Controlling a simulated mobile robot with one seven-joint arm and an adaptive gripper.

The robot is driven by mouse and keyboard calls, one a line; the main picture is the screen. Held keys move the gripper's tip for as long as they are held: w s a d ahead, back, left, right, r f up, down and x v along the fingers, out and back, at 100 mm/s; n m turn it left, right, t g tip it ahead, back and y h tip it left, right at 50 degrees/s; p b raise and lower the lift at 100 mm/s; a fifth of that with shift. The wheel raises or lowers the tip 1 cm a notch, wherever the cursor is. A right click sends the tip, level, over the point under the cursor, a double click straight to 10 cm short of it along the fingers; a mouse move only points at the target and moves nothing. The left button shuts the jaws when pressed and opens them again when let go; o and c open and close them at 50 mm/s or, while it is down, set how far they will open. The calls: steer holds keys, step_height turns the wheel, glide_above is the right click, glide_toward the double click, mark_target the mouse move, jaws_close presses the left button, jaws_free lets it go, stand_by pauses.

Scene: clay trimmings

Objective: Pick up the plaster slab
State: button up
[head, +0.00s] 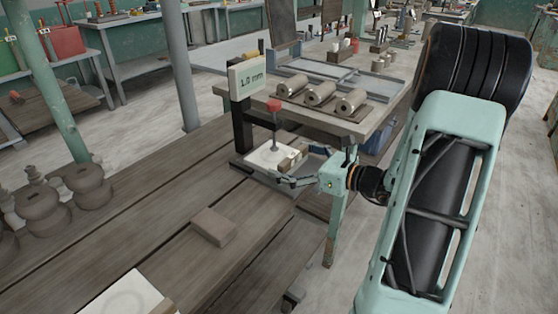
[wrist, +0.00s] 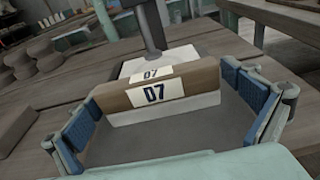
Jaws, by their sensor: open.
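The plaster slab (head: 262,155) is white and lies flat on the base of a gauge stand. A brown bar (head: 290,161) with a white label lies along its near edge. In the wrist view the bar (wrist: 120,99) carries the label "07", with white slab (wrist: 185,53) behind it and a white face below it. My gripper (head: 292,175) is at the slab's right edge. In the wrist view my gripper (wrist: 175,90) is open, its blue-padded fingers to either side of the bar, with gaps at both ends. The slab's underside is hidden.
The gauge's readout (head: 246,76) shows 1.0 mm, and its red-topped plunger (head: 274,115) stands over the slab. A brown block (head: 213,227) and a white board (head: 128,297) lie nearer on the bench. A side table (head: 350,128) with several clay rolls stands close behind.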

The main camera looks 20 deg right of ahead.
mark_target(274, 155)
steer(key=x, duration=0.4)
steer(key=shift+a+b, duration=0.15)
steer(key=shift+b, duration=0.2)
steer(key=shift+c, duration=0.3)
steer(key=c, duration=1.2)
steer(key=shift+c, duration=0.6)
steer(key=shift+r, duration=0.1)
